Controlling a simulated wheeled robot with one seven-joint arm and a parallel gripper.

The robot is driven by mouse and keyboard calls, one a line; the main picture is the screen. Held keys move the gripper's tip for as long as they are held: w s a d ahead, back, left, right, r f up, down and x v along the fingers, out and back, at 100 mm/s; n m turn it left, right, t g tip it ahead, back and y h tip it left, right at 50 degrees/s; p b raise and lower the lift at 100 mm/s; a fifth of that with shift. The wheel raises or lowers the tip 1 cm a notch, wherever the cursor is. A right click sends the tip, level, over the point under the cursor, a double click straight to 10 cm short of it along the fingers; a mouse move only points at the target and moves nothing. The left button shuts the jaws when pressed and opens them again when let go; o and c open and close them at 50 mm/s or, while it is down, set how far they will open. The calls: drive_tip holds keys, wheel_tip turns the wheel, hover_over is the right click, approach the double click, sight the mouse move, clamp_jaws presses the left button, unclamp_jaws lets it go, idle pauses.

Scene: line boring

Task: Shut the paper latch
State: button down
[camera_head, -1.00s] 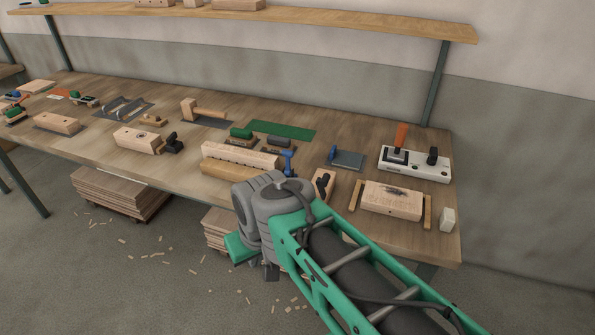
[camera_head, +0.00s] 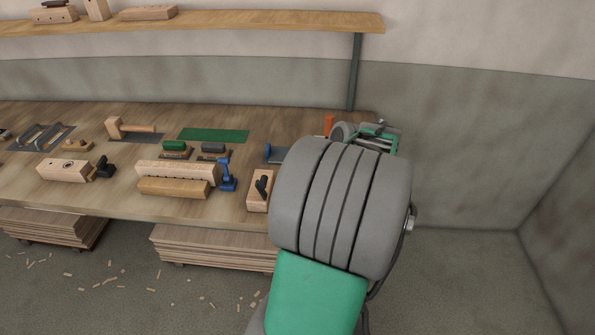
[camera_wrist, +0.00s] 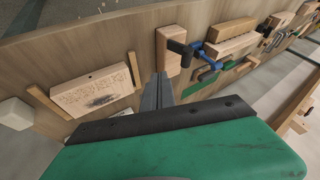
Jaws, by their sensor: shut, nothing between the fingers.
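No part is marked as the paper latch, so I cannot tell for sure which it is. A small wooden block (camera_head: 257,204) with a black lever (camera_head: 262,185) stands near the bench's front edge. The same block (camera_wrist: 162,58) and lever (camera_wrist: 180,47) lie just beyond my fingers in the wrist view. My gripper (camera_wrist: 158,77) is shut and empty, its fingers pointing toward this block. I cannot tell whether they touch it. In the head view the fingertips are hidden behind my arm.
In the wrist view, an engraved block (camera_wrist: 90,91) lies between wooden strips, with a white cube (camera_wrist: 15,113) beyond. A blue clamp (camera_head: 227,178) stands by long wooden blocks (camera_head: 177,171). An orange handle (camera_head: 329,123) shows behind my arm. A shelf (camera_head: 220,22) overhangs the bench.

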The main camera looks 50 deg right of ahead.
drive_tip(key=w+a+f+p, duration=0.2)
drive_tip(key=w+f, duration=0.2)
drive_tip(key=w, duration=0.2)
drive_tip(key=shift+w+a, duration=0.25)
drive_tip(key=shift+w, duration=0.1)
